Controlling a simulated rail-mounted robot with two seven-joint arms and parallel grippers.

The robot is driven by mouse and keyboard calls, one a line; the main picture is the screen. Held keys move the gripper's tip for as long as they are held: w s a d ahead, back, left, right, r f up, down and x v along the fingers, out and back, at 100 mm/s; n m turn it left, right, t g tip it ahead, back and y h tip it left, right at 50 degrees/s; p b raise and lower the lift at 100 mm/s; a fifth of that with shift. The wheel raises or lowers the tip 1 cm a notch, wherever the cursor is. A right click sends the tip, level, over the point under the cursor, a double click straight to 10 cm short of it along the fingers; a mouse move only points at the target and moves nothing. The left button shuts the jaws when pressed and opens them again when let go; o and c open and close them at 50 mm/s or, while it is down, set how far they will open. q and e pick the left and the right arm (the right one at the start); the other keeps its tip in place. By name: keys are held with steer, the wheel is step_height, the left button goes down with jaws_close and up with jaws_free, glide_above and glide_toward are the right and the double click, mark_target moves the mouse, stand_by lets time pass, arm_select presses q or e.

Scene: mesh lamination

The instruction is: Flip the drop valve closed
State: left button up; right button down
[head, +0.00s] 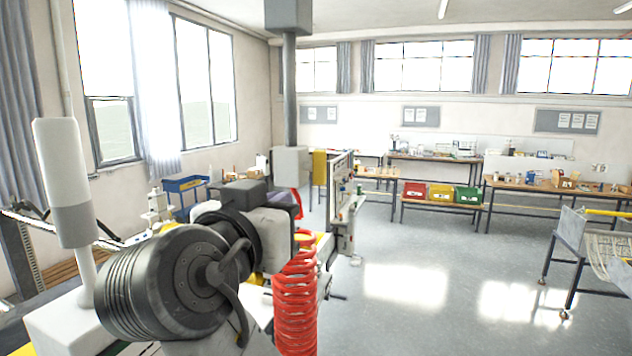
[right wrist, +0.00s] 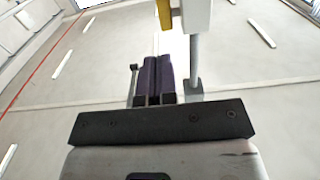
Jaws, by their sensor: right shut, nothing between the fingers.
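My right gripper (right wrist: 153,78) shows in the right wrist view, its two dark purple fingers side by side and shut with nothing between them. It points up towards the ceiling. A grey vertical pipe (right wrist: 195,62) runs just to the right of the fingers, and a white box (right wrist: 196,16) sits on it at the top of the picture. In the head view the pipe (head: 289,90) comes down from the ceiling to a light grey box (head: 290,164). I cannot make out the drop valve or its handle for certain. My left gripper is not in view.
A red coiled hose (head: 295,300) hangs in the front. A yellow panel (head: 320,168) shows by the pipe's box. Benches (head: 540,187) stand along the back wall, with red, yellow and green bins (head: 440,193). A wheeled rack (head: 572,250) stands right; the middle floor is clear.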

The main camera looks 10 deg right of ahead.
steer(key=p, duration=0.7)
glide_toward(321, 179)
steer(key=x, duration=0.5)
steer(key=shift+w+d+r, duration=0.2)
steer(key=shift+w+r, duration=0.1)
steer(key=shift+p+x, duration=0.45)
steer(key=shift+x, duration=0.35)
steer(key=shift+w+d+f, duration=0.1)
steer(key=shift+f, duration=0.1)
